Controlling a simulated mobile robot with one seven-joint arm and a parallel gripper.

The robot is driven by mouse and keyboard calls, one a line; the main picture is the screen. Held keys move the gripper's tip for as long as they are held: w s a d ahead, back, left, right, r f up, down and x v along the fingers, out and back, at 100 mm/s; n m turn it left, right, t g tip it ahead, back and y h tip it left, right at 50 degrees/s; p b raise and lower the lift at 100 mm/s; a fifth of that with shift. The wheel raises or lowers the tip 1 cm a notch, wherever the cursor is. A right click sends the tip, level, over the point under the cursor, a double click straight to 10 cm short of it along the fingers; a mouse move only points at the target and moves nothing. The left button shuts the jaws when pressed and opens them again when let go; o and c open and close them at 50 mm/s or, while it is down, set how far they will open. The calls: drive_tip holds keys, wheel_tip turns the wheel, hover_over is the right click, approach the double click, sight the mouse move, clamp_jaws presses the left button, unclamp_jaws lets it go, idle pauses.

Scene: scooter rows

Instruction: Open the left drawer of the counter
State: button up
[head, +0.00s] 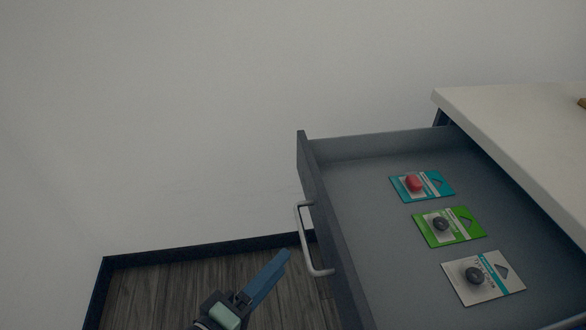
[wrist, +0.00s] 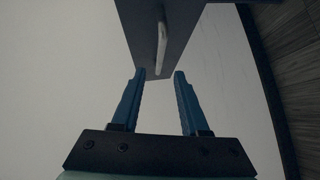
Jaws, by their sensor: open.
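The drawer (head: 375,215) is pulled well out from under the counter (head: 520,130) in the head view, its grey inside in plain sight. Its silver bar handle (head: 306,240) is on the dark front panel; the handle also shows in the wrist view (wrist: 161,45). My gripper (head: 283,257) is in front of the drawer, with a blue finger pointing toward the handle. In the wrist view my gripper (wrist: 158,72) has its two blue fingers apart with nothing between them. The handle appears ahead of the fingertips, apart from them.
Inside the drawer lie a teal card with a red piece (head: 422,186), a green card with a dark round piece (head: 449,227) and a white card with a dark round piece (head: 483,278). A pale wall (head: 150,120) stands behind. Wooden floor (head: 150,290) is clear at lower left.

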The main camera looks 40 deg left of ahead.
drive_tip(key=s, duration=0.4)
drive_tip(key=shift+d+r, duration=0.25)
drive_tip(key=shift+r, duration=0.05)
